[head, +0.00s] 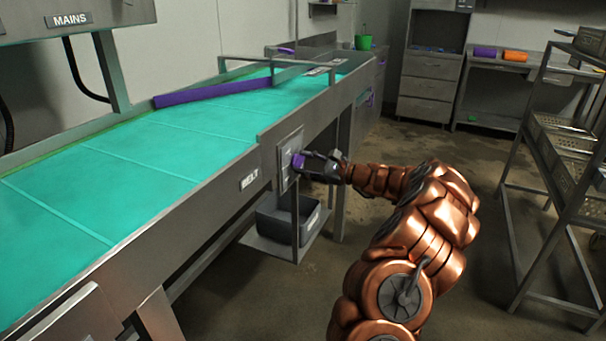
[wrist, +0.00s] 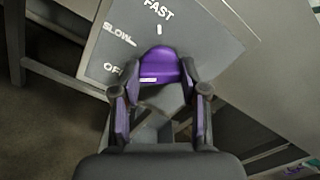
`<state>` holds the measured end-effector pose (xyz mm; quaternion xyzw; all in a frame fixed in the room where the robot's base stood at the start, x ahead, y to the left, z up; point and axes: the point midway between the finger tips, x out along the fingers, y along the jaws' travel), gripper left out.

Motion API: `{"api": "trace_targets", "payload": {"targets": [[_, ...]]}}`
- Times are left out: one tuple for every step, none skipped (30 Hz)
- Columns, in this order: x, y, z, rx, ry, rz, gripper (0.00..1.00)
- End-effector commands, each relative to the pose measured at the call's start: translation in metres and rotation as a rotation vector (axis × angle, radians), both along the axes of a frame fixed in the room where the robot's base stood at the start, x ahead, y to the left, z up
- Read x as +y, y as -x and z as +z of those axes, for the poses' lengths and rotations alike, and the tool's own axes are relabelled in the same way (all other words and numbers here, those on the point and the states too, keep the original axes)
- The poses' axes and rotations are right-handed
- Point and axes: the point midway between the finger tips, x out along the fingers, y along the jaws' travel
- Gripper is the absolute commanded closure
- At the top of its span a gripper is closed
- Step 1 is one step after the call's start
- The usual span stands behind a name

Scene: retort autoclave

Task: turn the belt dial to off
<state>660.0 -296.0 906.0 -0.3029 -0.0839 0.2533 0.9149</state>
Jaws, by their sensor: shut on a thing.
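The belt dial (head: 298,161) is a purple knob on a grey plate (head: 285,146) on the conveyor's side, right of the BELT label (head: 249,179). In the wrist view the dial (wrist: 160,66) sits below the word FAST (wrist: 158,9), with SLOW (wrist: 118,33) to the upper left and OFF (wrist: 112,68) to the left. My gripper (head: 306,163) reaches it from the right and is shut on it. In the wrist view my gripper's (wrist: 160,84) two purple-padded fingers flank the knob. I cannot tell which setting the dial points to.
The teal conveyor belt (head: 150,150) runs along the left, with a purple bar (head: 210,92) across it. A grey bin (head: 288,217) sits on a low shelf below the dial. A wheeled rack (head: 535,150) stands at right. The floor between is open.

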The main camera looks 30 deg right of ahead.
Motion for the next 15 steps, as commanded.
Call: {"api": "trace_targets", "payload": {"targets": [[0.001, 0.0005, -0.0059, -0.014, 0.025, 0.003, 0.91], [0.0013, 0.0005, -0.006, -0.021, 0.04, 0.005, 0.91], [0.0017, 0.0003, -0.006, -0.03, 0.055, 0.005, 0.91], [0.0017, 0.0003, -0.0058, -0.037, 0.067, 0.005, 0.91], [0.0017, 0.0004, -0.0058, -0.043, 0.078, 0.005, 0.91], [0.0017, 0.0007, -0.0058, -0.05, 0.089, 0.005, 0.91], [0.0018, 0.0007, -0.0057, -0.054, 0.097, 0.006, 0.91], [0.002, 0.0007, -0.0056, -0.058, 0.104, 0.006, 0.91], [0.0021, 0.0007, -0.0053, -0.064, 0.112, 0.007, 0.91], [0.0021, 0.0007, -0.0051, -0.067, 0.117, 0.007, 0.91], [0.0022, 0.0007, -0.0048, -0.07, 0.122, 0.007, 0.91], [0.0022, 0.0008, -0.0046, -0.073, 0.127, 0.007, 0.91], [0.0022, 0.0008, -0.0045, -0.075, 0.13, 0.007, 0.91], [0.0023, 0.0008, -0.0043, -0.076, 0.133, 0.008, 0.91], [0.0023, 0.0009, -0.0042, -0.078, 0.135, 0.008, 0.91]]}}
